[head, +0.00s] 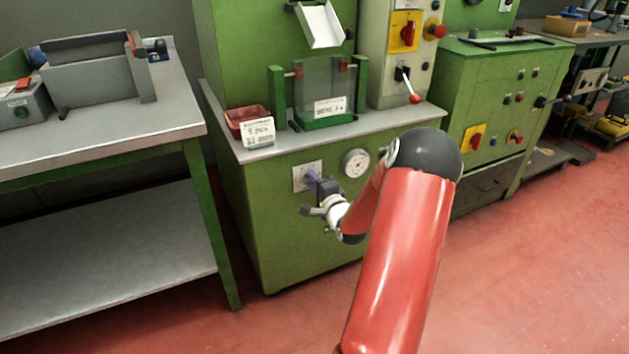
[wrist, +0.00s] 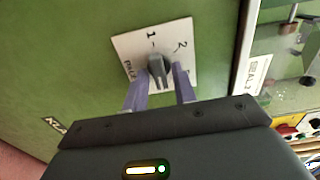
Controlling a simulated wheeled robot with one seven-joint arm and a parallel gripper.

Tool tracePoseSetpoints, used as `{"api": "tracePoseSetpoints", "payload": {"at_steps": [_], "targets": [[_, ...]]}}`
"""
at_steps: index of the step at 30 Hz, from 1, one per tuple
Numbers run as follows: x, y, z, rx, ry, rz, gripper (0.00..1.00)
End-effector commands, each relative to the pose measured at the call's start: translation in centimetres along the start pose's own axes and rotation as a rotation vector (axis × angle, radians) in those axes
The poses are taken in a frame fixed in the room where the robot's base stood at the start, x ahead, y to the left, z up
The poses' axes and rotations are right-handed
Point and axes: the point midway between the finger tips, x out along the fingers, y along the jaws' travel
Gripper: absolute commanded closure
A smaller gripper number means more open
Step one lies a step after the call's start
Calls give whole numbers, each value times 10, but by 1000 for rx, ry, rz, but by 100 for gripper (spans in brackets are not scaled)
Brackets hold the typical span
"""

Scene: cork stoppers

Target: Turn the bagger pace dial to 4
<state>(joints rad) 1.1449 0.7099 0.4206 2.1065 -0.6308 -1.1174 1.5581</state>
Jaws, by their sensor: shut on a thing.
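The dial's white plate (wrist: 127,43) is on the green front panel of the bagger cabinet. In the wrist view it shows the marks 1 and 2 and some partly readable lettering at its left. The dark grey dial knob (wrist: 158,68) is at the plate's middle. My gripper (wrist: 161,73) is shut on the knob, one purple finger on each side. No 4 shows, and I cannot tell exactly which mark the knob points to. In the head view, the plate (head: 299,180) is partly hidden by my gripper (head: 312,180), which also hides the knob.
A round white gauge (head: 355,163) is on the panel right of the dial plate. A red bin (head: 246,117) with a label stands on the cabinet top. A red-tipped lever (head: 413,98) is at the upper right. A grey workbench (head: 110,125) stands at left. Red floor is open in front.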

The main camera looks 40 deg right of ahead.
Motion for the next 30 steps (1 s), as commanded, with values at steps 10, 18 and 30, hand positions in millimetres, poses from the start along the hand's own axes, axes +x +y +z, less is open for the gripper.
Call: {"api": "tracePoseSetpoints", "payload": {"at_steps": [10, 18, 30], "targets": [[-1, 2, 0, 22, 1, 4, 96], [-1, 2, -1, 20, 2, 4, 65], [-16, 1, -2, 18, 4, 2, 65]]}}
